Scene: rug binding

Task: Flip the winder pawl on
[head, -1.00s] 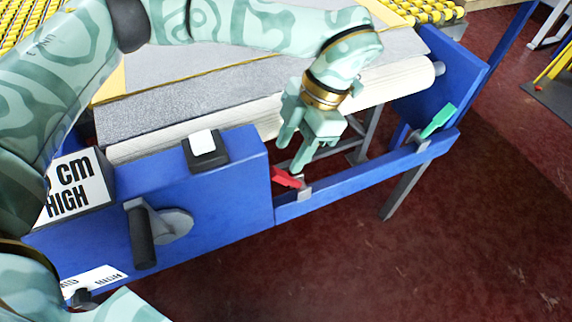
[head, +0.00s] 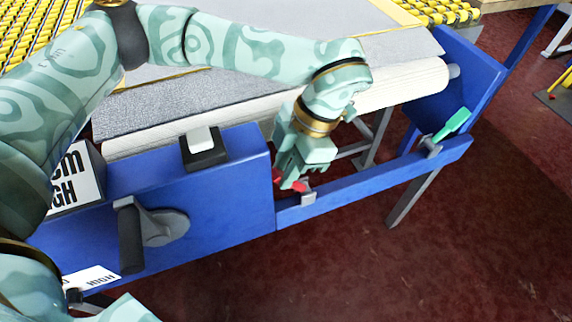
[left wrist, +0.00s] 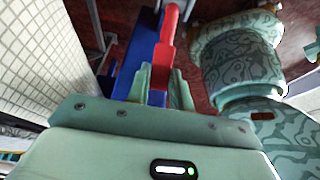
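A red lever (head: 300,186) is mounted by a small grey bracket (head: 308,198) on the front blue rail, just right of the blue housing. I take it to be the winder pawl. My left gripper (head: 290,180) reaches down over it and hides its middle. In the left wrist view the red lever (left wrist: 160,62) runs up between the two fingers (left wrist: 160,85), one on each side. I cannot tell whether they press on it. A green lever (head: 452,124) slants up on another bracket at the rail's right end. My right gripper is not in view.
The blue housing (head: 240,190) carries a black crank handle (head: 131,238) and a white-topped switch (head: 202,141). A cream roll (head: 405,84) lies behind my left gripper under grey rug material (head: 150,100). The red floor at the right front is clear.

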